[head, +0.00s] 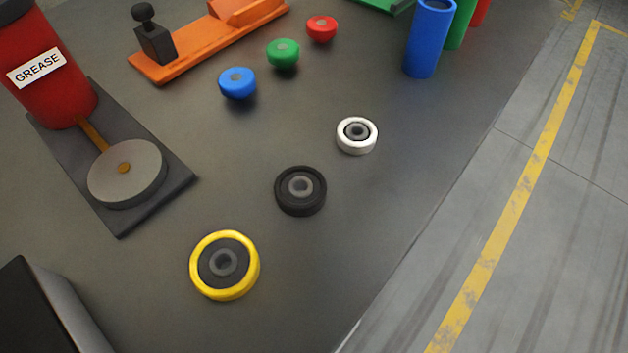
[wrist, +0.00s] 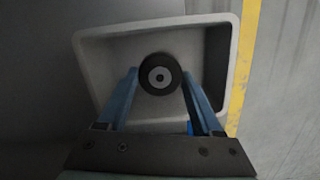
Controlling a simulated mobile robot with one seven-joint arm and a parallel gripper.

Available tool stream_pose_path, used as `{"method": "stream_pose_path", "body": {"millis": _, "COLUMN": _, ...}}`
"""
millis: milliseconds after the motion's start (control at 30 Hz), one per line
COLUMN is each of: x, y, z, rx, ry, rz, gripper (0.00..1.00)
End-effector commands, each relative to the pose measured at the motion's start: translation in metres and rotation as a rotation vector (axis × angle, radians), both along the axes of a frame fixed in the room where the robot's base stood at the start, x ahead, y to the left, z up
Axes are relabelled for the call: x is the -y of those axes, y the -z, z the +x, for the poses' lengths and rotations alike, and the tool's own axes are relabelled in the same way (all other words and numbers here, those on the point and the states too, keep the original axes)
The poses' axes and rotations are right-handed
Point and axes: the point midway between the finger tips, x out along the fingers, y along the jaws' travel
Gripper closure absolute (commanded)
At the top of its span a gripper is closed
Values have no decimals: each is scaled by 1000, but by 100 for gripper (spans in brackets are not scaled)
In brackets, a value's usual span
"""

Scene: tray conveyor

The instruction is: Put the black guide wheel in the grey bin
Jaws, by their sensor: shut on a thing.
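My gripper (wrist: 159,78) shows only in the wrist view. Its two blue fingers are shut on a round black wheel (wrist: 147,68) with a grey hub. The held wheel is in front of the open grey bin (wrist: 88,62), inside its rim outline; its height above the floor of the bin is hard to tell. In the head view a black wheel (head: 301,203) with a grey hub lies flat on the dark table, between a yellow-rimmed wheel (head: 196,268) and a white wheel (head: 350,149). The bin and my gripper are not in the head view.
A red grease can (head: 55,100) on a dark stand is at the left. Blue (head: 237,88), green (head: 283,60) and red (head: 321,35) knobs, an orange fixture (head: 190,50) and a blue cylinder (head: 424,50) are farther back. A yellow floor line (wrist: 242,75) runs right of the bin.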

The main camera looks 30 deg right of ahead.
Motion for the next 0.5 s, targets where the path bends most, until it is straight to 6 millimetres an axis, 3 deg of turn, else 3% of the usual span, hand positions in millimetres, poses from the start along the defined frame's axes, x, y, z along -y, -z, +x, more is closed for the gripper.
{"method": "stream_pose_path", "body": {"millis": 300, "x": 0, "y": 39, "z": 0, "rx": 0, "ry": 1, "rz": -1, "gripper": 90}}
{"method": "stream_pose_path", "body": {"millis": 500, "x": 0, "y": 37, "z": 1, "rx": 1, "ry": 1, "rz": -1, "gripper": 90}}
